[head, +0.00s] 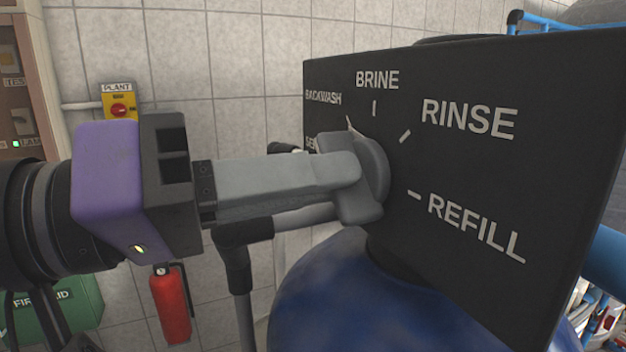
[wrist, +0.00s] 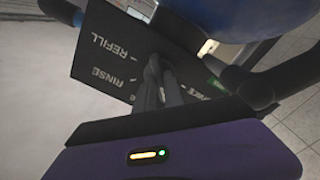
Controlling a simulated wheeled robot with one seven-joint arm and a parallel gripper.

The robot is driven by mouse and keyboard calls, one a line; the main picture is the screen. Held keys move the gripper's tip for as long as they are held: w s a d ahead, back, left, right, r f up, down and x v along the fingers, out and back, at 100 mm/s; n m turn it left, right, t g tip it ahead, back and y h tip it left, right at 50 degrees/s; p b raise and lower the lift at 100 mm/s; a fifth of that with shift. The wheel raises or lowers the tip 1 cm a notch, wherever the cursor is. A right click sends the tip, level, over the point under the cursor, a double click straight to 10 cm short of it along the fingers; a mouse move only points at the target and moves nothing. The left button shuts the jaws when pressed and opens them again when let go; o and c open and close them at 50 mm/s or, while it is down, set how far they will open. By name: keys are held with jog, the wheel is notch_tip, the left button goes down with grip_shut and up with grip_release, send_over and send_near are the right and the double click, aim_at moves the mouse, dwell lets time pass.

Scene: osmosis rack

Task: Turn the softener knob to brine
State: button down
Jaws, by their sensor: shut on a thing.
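The softener knob (head: 374,167) is a grey round dial on a black panel (head: 540,120). The panel is marked BACKWASH, BRINE, RINSE and REFILL, with a further label partly hidden at the left. A pale pointer mark at the knob's upper left edge lies near BACKWASH, left of the BRINE tick. My gripper (head: 352,176) reaches in from the left and is shut on the knob. In the wrist view, the fingers (wrist: 160,80) meet at the panel, which appears upside down, and they hide most of the knob.
A blue tank (head: 340,300) bulges below the panel. Grey pipes (head: 241,270) run under and behind my gripper. A red fire extinguisher (head: 171,303), a yellow PLANT switch (head: 119,104) and a green first aid box (head: 50,308) are at the left by the tiled wall.

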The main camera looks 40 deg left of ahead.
jog(key=shift+f, duration=0.15)
jog(key=shift+m+b, duration=4)
jog(key=shift+m, duration=0.2)
jog(key=shift+r, duration=0.2)
jog(key=c, duration=1.4)
grip_release()
jog(key=shift+c, duration=0.2)
jog(key=shift+s, duration=0.1)
jog(key=b+v, duration=0.1)
jog(key=v, duration=0.6)
jog(key=shift+s+a+b, duration=0.15)
jog(key=shift+s+b, duration=0.1)
jog(key=shift+b, duration=0.1)
